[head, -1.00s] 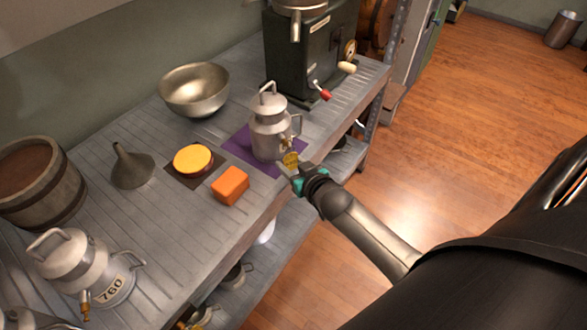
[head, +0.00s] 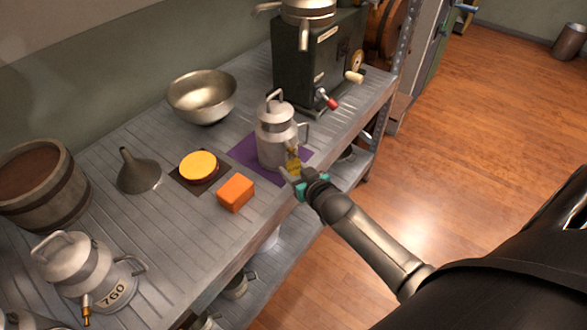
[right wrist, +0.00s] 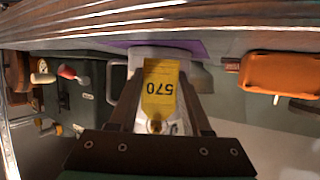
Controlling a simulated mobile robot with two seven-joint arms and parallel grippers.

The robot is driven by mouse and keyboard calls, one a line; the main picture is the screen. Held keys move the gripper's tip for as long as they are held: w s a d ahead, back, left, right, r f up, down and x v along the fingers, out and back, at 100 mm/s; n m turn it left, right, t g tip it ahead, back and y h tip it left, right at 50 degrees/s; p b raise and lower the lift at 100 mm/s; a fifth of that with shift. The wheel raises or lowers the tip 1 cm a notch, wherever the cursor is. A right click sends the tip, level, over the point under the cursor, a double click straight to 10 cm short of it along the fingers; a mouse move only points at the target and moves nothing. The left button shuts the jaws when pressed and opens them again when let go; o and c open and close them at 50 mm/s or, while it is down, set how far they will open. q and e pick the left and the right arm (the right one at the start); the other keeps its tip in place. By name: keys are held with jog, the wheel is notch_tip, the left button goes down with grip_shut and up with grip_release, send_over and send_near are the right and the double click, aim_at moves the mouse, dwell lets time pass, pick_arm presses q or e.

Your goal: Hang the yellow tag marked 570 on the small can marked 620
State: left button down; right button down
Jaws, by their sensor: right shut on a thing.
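The yellow tag marked 570 (right wrist: 161,90) is between the fingers of my right gripper (right wrist: 165,115), which is shut on it. In the head view the tag (head: 293,163) shows in front of the small can's lower right side. The small can (head: 275,135) is a grey metal milk can with a lid handle and a side handle, upright on a purple mat (head: 243,152). Its number is hidden in the head view. In the right wrist view the can is mostly behind the tag and fingers. I cannot tell whether the tag touches it. My left gripper is out of view.
An orange block (head: 236,193) and a yellow-topped round thing (head: 198,166) are left of the can. A funnel (head: 138,172), a metal bowl (head: 202,97) and a can marked 760 (head: 82,270) stand further left. A dark machine with a crank (head: 315,60) stands behind.

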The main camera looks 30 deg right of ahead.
jog(key=c, duration=0.8)
grip_release()
jog(key=o, duration=0.5)
pick_arm(q)
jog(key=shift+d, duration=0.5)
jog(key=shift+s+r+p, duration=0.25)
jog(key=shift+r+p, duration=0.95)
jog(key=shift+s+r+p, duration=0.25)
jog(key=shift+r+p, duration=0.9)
jog(key=shift+p, duration=0.05)
pick_arm(e)
jog(key=shift+v, duration=7.65)
jog(key=shift+f, duration=0.15)
